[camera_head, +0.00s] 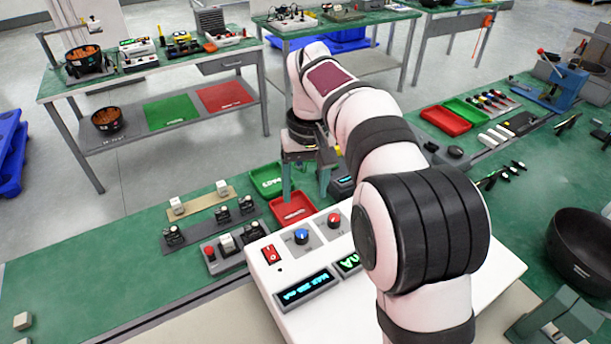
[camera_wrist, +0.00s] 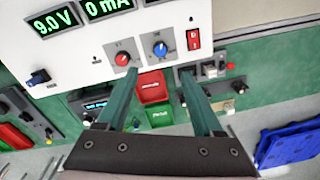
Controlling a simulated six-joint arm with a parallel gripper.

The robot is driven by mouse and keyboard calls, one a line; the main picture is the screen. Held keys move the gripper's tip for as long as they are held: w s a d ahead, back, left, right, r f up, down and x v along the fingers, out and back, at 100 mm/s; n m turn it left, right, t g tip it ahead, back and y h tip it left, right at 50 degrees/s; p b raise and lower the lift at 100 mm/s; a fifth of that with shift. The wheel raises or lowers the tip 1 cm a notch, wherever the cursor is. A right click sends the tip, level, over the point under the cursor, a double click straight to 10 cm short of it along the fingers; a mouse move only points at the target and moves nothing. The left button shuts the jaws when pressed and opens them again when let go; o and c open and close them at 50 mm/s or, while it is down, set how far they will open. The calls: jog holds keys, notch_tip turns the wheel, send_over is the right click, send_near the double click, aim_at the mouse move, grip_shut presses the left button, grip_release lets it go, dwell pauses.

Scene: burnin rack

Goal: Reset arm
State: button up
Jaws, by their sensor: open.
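My arm (camera_head: 385,130) reaches out from the lower right of the head view and bends down over the bench. My gripper (camera_head: 306,192) points down near the small red bin (camera_head: 283,217) and green bin (camera_head: 266,178). In the wrist view my gripper (camera_wrist: 158,72) has its two green fingers wide apart with nothing between them. The red bin (camera_wrist: 152,84) and green bin (camera_wrist: 158,115) show beyond that gap. Whether the fingertips touch anything cannot be told.
A white power supply (camera_head: 259,272) with knobs, a red switch and displays stands close to my gripper. Rows of small fixtures (camera_head: 210,228) lie to its left. A black bowl (camera_head: 582,245) and a blue press (camera_head: 562,85) are at right.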

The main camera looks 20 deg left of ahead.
jog(key=shift+r, duration=1.65)
jog(key=shift+d, duration=0.15)
jog(key=s+d+m, duration=0.7)
jog(key=s+d, duration=0.8)
jog(key=s, duration=0.2)
jog(key=s+d+f+m, duration=0.1)
jog(key=s+f+m, duration=0.1)
jog(key=s, duration=0.3)
jog(key=s+d+f+m+y, duration=0.1)
jog(key=s+d+f+m, duration=0.1)
jog(key=s+f, duration=0.2)
jog(key=shift+s+f, duration=0.4)
jog(key=shift+s, duration=0.85)
jog(key=shift+o, duration=0.4)
jog(key=shift+d, duration=0.1)
